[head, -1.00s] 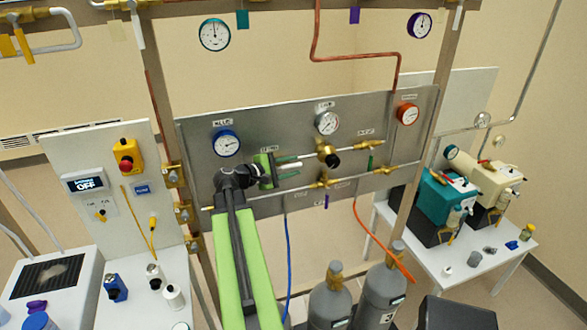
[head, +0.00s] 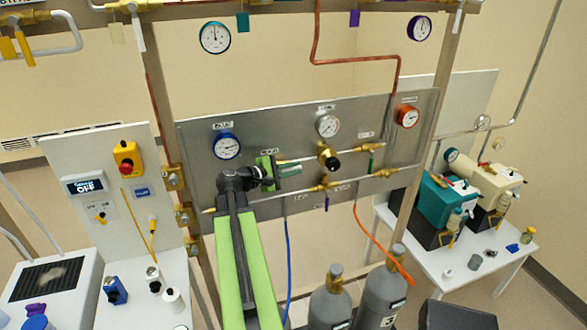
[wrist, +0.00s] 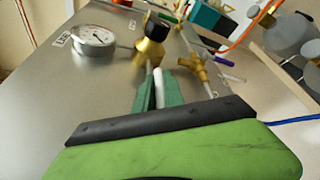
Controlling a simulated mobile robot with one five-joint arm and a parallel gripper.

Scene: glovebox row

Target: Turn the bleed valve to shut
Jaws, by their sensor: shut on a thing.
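My gripper (head: 290,167) is in front of the metal panel, at the end of my green and black arm. Its teal fingers point right in the head view. In the wrist view, my gripper (wrist: 157,92) is shut on a pale, slim bar (wrist: 158,80), which looks like a valve handle. The fingers cover most of it, and its valve body is hidden. I cannot read the labels, so I cannot confirm that this is the bleed valve or tell its setting.
A brass regulator with a black knob (head: 331,161) sits just right of my fingers. A green lever (head: 371,164) and a purple lever (head: 327,203) are on the brass lines. A blue-rimmed gauge (head: 227,146) is left, above my wrist. Gas cylinders (head: 380,292) stand below.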

